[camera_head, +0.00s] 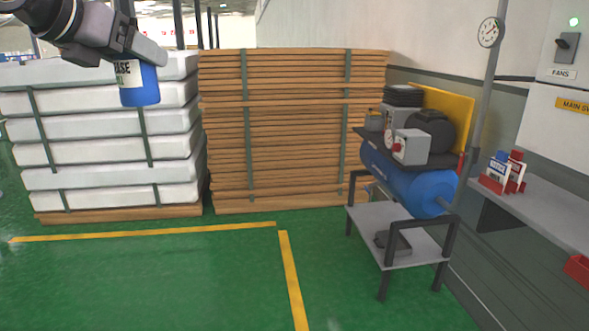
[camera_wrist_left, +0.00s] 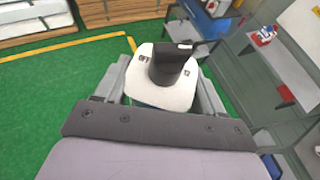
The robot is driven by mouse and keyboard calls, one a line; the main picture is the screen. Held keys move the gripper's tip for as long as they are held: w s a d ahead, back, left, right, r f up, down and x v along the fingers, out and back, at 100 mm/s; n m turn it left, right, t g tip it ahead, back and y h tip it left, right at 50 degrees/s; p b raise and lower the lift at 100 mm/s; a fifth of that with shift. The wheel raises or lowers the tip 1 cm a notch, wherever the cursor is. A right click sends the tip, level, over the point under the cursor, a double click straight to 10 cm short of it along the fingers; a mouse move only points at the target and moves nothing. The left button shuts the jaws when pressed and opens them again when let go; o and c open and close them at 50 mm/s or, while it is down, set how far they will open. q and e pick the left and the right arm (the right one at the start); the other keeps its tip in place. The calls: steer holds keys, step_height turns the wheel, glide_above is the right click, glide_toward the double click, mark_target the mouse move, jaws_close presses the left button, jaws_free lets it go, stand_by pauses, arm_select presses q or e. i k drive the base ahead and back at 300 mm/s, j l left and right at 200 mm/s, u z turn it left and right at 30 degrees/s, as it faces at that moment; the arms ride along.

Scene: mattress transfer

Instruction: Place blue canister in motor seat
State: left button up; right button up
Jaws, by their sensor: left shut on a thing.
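The blue canister (camera_head: 138,86) shows at the upper left in the head view, with a white label band partly covered by my gripper. My left gripper (camera_head: 140,56) is shut on it and holds it roughly upright in the air, in front of the white stack. In the left wrist view my left gripper (camera_wrist_left: 164,86) has its fingers on both sides of the canister, whose white top carries a black knob (camera_wrist_left: 172,64). A compressor with a blue tank (camera_head: 412,186) and a dark motor (camera_head: 430,131) stands at the right. I cannot make out the motor seat clearly. My right gripper is out of view.
A white mattress stack (camera_head: 90,128) and a stack of wooden boards (camera_head: 295,130) stand at the back. A grey stand (camera_head: 370,222) is beneath the compressor. A wall shelf (camera_head: 540,208) with red holders (camera_head: 493,184) is at the right. The green floor (camera_head: 150,285) in front is clear.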

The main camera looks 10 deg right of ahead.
mark_target(432, 114)
steer(key=i+j+z, duration=0.2)
steer(key=i, duration=0.75)
steer(key=i+z, duration=0.55)
steer(key=i, duration=0.3)
steer(key=i+z, duration=0.75)
steer(key=i+j+z, duration=0.15)
steer(key=i+z, duration=0.25)
steer(key=i+j+z, duration=0.2)
steer(key=i+z, duration=0.25)
steer(key=i+j+z, duration=0.25)
steer(key=z, duration=0.15)
steer(key=j, duration=0.1)
